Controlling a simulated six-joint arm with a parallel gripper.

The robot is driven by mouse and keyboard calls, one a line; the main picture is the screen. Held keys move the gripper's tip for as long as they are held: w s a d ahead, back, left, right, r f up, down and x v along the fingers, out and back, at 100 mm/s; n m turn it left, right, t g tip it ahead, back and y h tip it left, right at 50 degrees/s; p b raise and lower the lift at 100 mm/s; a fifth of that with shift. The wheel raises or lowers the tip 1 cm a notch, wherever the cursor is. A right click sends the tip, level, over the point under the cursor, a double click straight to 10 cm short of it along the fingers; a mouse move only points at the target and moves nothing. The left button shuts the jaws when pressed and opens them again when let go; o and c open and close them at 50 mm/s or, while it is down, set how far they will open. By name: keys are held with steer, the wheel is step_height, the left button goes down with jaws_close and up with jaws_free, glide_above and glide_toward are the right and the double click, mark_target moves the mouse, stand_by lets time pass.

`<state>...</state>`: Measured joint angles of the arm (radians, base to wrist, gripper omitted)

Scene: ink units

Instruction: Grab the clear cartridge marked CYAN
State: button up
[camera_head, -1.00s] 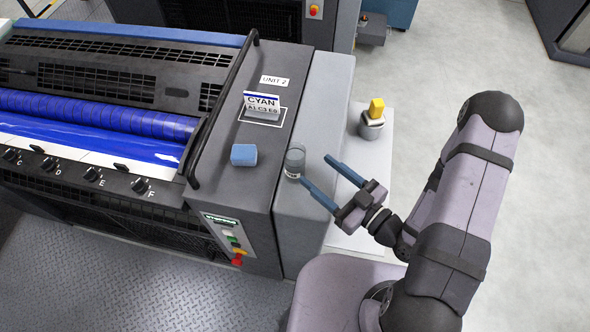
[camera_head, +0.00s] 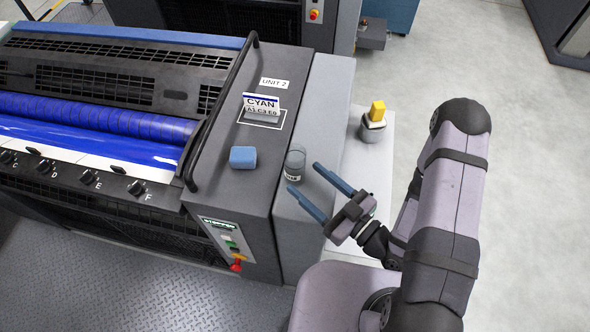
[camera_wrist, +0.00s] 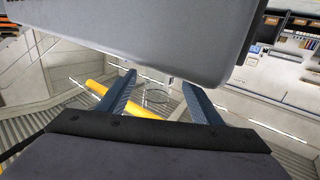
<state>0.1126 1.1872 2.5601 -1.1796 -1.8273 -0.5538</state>
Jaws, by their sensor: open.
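A clear cylindrical cartridge (camera_head: 294,163) stands upright on the light grey side ledge of the ink unit. A folded card reading CYAN (camera_head: 262,104) stands in a white outlined square.
A blue block (camera_head: 243,157) lies left of the cartridge. A grey canister with a yellow top (camera_head: 375,115) stands on a white surface to the right. A black handrail (camera_head: 222,105) and the blue roller (camera_head: 100,115) are further left.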

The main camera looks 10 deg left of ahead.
mark_target(302, 176)
steer(key=shift+x, duration=1.7)
steer(key=shift+p+x, duration=0.65)
steer(key=shift+x, duration=0.35)
steer(key=shift+c, duration=0.6)
steer(key=c, duration=1.1)
